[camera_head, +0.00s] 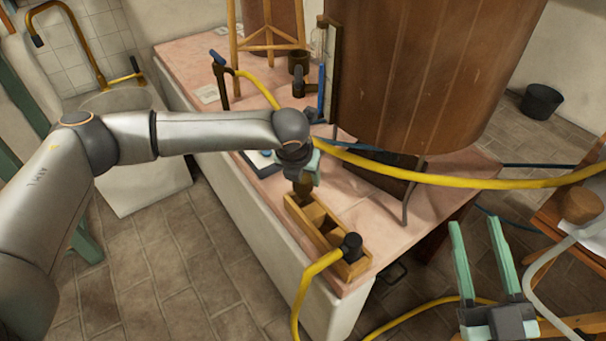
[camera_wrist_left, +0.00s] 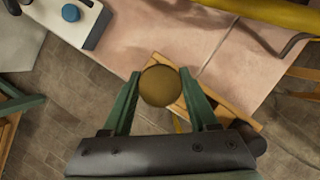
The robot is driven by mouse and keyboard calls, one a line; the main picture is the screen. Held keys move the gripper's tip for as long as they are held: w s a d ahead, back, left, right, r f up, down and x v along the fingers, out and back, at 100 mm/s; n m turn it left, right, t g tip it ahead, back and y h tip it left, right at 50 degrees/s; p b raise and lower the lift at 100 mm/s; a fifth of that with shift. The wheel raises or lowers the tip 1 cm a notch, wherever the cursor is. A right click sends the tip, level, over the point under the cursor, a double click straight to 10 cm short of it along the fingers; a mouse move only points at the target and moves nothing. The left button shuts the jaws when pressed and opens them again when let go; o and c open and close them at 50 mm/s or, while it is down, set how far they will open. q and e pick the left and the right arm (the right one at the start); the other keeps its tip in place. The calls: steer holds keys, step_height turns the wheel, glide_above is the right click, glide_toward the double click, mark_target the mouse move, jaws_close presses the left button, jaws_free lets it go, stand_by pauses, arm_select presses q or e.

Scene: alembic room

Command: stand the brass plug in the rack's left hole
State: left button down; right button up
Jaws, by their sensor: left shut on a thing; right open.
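The brass plug (camera_head: 304,187) is upright in my left gripper (camera_head: 303,172), whose fingers close on it from both sides. In the left wrist view the plug (camera_wrist_left: 160,86) shows as a round brass top between the green fingers. The wooden rack (camera_head: 327,232) lies along the table's near edge. The plug's lower end is at the rack's far left end; I cannot tell whether it is above the hole or inside it. The rack's edge shows behind the right finger in the wrist view (camera_wrist_left: 228,100). My right gripper (camera_head: 476,226) is open and empty, right of the table.
A black fitting (camera_head: 350,245) with a yellow hose (camera_head: 312,277) sits at the rack's near right end. Another yellow hose (camera_head: 450,180) crosses above the table (camera_head: 395,215). A large copper-brown vessel (camera_head: 420,75) stands behind. A white device with a blue knob (camera_wrist_left: 72,13) is nearby.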

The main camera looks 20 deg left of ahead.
mark_target(303, 188)
arm_select(q)
steer(key=shift+f+p, duration=0.3)
steer(key=shift+f, duration=1)
stand_by(1.8)
steer(key=shift+f+p, duration=0.35)
steer(key=shift+p, duration=0.05)
stand_by(0.8)
steer(key=shift+f+p, duration=0.15)
steer(key=shift+p, duration=0.4)
stand_by(0.5)
steer(key=shift+f, duration=0.2)
stand_by(0.8)
steer(key=shift+c, duration=0.5)
jaws_free()
steer(key=shift+r, duration=0.1)
